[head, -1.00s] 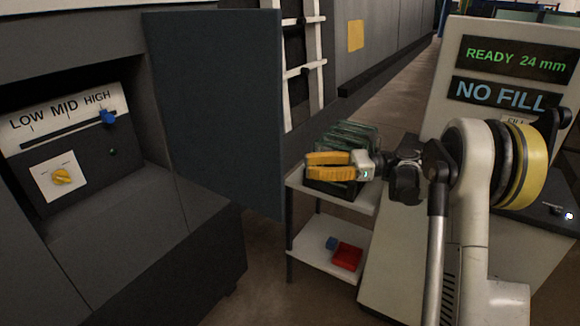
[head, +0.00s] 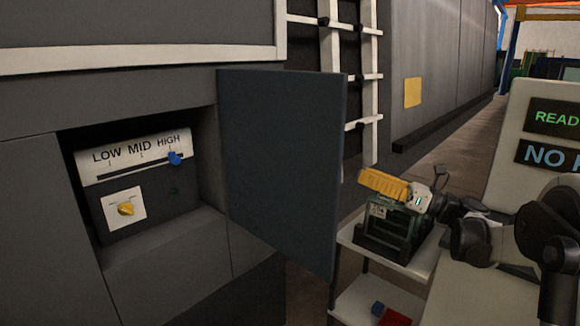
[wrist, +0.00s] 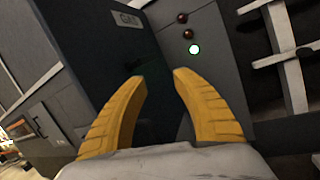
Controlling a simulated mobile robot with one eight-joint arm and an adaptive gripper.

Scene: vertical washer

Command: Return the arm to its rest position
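My gripper (head: 384,186) has yellow fingers and is at the right of the head view, in front of the dark rack on the cart. The finger gap is hard to see there. In the wrist view my gripper (wrist: 159,76) shows both fingers apart with nothing between them. Beyond the fingertips stand a dark panel and a grey face with two dim red lamps and one lit white lamp (wrist: 194,49). My arm reaches in from the right edge of the head view, partly out of frame.
An open dark door (head: 280,165) stands left of my gripper. Left of it is a recess with a blue slider (head: 175,158) at HIGH and a yellow knob (head: 126,208). A white cart (head: 405,262) holds a dark glass-plate rack (head: 385,235). A display console (head: 530,110) is at right.

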